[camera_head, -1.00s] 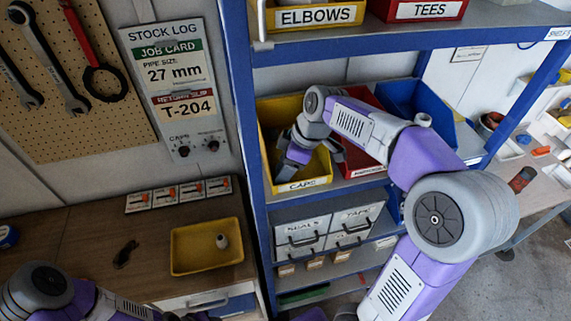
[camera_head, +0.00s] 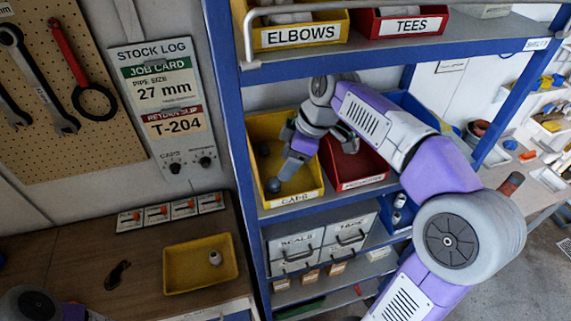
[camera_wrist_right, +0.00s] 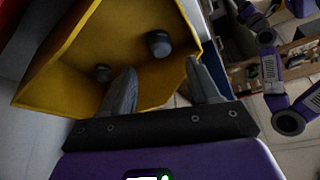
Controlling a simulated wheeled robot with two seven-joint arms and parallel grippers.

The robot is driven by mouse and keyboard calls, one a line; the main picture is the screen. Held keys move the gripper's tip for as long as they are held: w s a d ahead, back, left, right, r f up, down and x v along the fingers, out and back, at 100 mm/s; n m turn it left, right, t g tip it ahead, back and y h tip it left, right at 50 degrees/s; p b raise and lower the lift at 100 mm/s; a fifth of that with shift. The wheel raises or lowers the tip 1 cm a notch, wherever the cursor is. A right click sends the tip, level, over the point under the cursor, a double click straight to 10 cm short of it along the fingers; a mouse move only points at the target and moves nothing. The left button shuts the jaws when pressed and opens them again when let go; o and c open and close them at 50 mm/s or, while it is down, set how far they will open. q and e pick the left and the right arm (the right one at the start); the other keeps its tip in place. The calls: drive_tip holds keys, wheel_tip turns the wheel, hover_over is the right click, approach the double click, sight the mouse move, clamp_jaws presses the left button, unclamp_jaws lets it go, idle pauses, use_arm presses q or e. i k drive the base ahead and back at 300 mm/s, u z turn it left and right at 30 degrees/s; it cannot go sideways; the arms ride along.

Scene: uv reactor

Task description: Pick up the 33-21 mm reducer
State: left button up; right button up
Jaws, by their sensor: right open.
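I cannot make out a 33-21 mm reducer for certain. A small white fitting (camera_head: 215,258) lies in the yellow tray (camera_head: 178,282) on the wooden bench. My right gripper (camera_head: 284,150) is at the yellow CAPS bin (camera_head: 306,188) on the middle shelf. In the right wrist view its two fingers (camera_wrist_right: 161,75) are apart with nothing between them, pointing into the yellow bin (camera_wrist_right: 62,88).
A red bin (camera_head: 362,184) with an unreadable label stands right of the CAPS bin, partly behind my right arm. A blue bin (camera_head: 408,103) is beyond it. ELBOWS (camera_head: 300,36) and TEES (camera_head: 408,26) bins stand above. Blue shelf posts (camera_head: 232,130) edge the space.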

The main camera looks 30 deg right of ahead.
sight(215, 259)
drive_tip(key=k, duration=1)
